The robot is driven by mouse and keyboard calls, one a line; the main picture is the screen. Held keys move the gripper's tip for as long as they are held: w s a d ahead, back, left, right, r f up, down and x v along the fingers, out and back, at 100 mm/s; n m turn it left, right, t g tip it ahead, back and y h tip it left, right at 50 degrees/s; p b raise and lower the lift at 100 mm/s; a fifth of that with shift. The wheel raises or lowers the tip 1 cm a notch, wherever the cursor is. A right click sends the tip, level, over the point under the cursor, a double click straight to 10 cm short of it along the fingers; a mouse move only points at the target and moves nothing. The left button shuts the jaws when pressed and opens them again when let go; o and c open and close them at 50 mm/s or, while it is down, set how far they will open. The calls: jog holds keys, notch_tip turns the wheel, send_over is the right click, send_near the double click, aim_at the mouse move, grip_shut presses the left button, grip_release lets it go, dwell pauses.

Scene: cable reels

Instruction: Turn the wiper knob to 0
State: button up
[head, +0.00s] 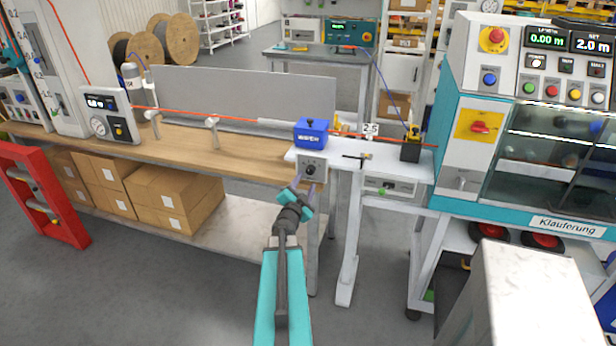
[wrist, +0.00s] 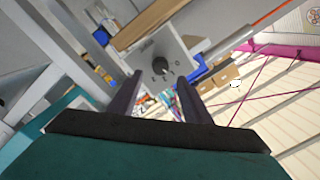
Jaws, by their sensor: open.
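The wiper knob (head: 311,170) is a small dark round knob on a light grey square plate (head: 322,162). The plate hangs at the front edge of the white bench, below a blue box (head: 311,131). In the wrist view the knob (wrist: 163,68) sits on the plate (wrist: 155,50) with small dark marks around it, too small to read. My gripper (head: 307,182) is open just in front of the plate. In the wrist view its two fingers (wrist: 159,80) stand left and right of the knob, with gaps on both sides. I see no contact with the knob.
An orange cable (head: 230,117) runs along the wooden bench (head: 245,155) and through the blue box. A white support leg (head: 350,240) stands right of my arm. A teal-and-white machine (head: 465,165) is at the right. Cardboard boxes (head: 175,195) lie under the bench.

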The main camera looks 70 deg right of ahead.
aim_at(310, 172)
jog(key=shift+w+d+p, duration=0.15)
jog(key=shift+d+p, duration=0.25)
jog(key=shift+d, duration=1.2)
jog(key=shift+w+d+p, duration=0.15)
jog(key=shift+d+p, duration=0.2)
jog(key=shift+d, duration=1.2)
